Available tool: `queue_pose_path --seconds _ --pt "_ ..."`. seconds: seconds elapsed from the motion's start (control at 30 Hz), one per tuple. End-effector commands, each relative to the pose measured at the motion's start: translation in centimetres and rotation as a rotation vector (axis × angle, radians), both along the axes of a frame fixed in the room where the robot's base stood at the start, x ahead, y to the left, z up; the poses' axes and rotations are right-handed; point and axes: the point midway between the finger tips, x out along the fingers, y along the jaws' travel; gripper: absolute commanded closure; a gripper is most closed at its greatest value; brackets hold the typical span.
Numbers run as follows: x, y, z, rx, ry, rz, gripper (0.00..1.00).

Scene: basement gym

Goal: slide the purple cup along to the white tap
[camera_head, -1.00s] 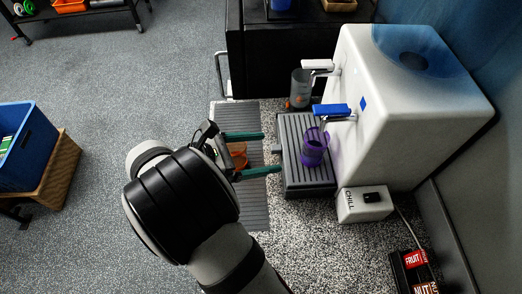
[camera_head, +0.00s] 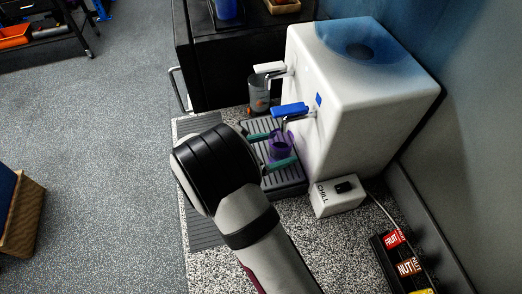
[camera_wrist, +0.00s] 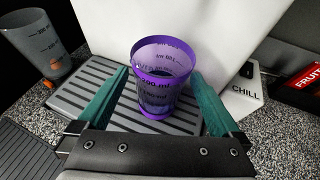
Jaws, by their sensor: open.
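The purple cup (camera_head: 281,147) is see-through and stands upright on the grey ribbed drip tray (camera_head: 292,186), below the blue tap (camera_head: 290,109). The white tap (camera_head: 269,67) is farther back on the same white dispenser. My gripper (camera_head: 269,149) is open, with one teal finger on each side of the purple cup. In the wrist view the purple cup (camera_wrist: 163,80) shows between the finger ends of my gripper (camera_wrist: 161,92), with gaps on both sides. The white tap is out of the wrist view.
The white dispenser (camera_head: 340,110) bounds the right.

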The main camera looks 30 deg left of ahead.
Motion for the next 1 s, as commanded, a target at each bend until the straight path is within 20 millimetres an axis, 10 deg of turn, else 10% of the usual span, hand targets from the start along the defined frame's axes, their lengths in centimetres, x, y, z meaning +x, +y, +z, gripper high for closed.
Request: queue_pose_path --seconds 0.43,1.0 --pt "1.10 -0.52 -0.51 0.000 0.000 0.001 0.00" --pt "1.08 -0.50 -0.49 0.000 0.000 0.000 0.93"
